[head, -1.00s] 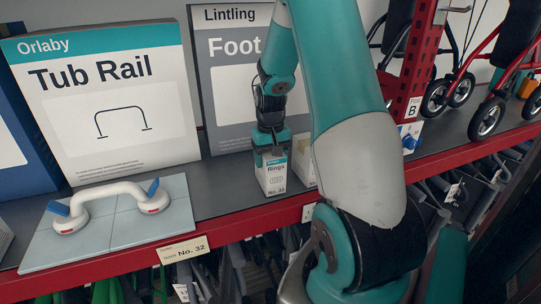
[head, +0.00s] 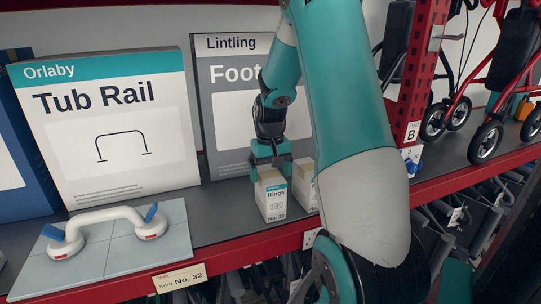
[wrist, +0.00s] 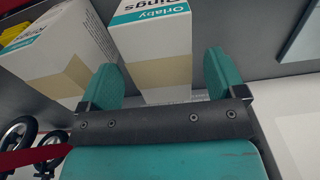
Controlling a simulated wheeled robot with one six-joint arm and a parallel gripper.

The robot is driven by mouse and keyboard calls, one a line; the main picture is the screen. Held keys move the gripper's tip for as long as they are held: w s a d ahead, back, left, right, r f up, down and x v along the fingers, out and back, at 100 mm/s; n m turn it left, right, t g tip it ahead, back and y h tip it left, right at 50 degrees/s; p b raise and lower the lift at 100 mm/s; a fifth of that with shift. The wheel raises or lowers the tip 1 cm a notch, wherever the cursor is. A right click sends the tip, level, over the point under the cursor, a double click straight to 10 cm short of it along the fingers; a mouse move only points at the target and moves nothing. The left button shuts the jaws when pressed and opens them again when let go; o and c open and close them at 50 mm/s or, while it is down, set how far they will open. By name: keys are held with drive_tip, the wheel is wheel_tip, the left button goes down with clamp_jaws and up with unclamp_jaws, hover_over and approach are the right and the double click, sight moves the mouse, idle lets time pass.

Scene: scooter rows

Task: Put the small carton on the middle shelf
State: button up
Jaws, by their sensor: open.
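The small carton (head: 271,202), white with a teal band and the words "Rings" and "No. 32", stands upright on the grey shelf (head: 223,206) near its red front edge. My gripper (head: 271,168) is open just above and behind the carton's top in the head view. In the wrist view my gripper (wrist: 160,80) has its two teal fingers apart, with the carton (wrist: 152,42) showing between them. I cannot tell whether either finger touches it. I cannot tell from the views which level this shelf is.
A similar carton (head: 304,188) stands close on the right, partly behind my arm. A Tub Rail box (head: 112,135), a Lintling box (head: 228,125) and a white rail on tiles (head: 110,228) stand left. A red post (head: 413,80) and wheeled walkers are at right. Crutches hang below.

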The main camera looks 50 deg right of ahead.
wheel_tip(320, 180, up, 8)
drive_tip(key=shift+r+b, duration=0.2)
drive_tip(key=shift+b, duration=0.45)
drive_tip(key=a+r+n+t+y, duration=0.15)
drive_tip(key=a+n, duration=0.45)
drive_tip(key=a, duration=1.3)
drive_tip(key=s+a+n+g+y, duration=0.1)
drive_tip(key=s+a+n+y, duration=0.1)
drive_tip(key=s+a+n, duration=0.6)
drive_tip(key=s+a, duration=0.7)
drive_tip(key=a, duration=0.4)
drive_tip(key=shift+a+y, duration=0.2)
drive_tip(key=shift+y, duration=0.15)
drive_tip(key=shift+s+g, duration=0.1)
drive_tip(key=shift+g, duration=0.15)
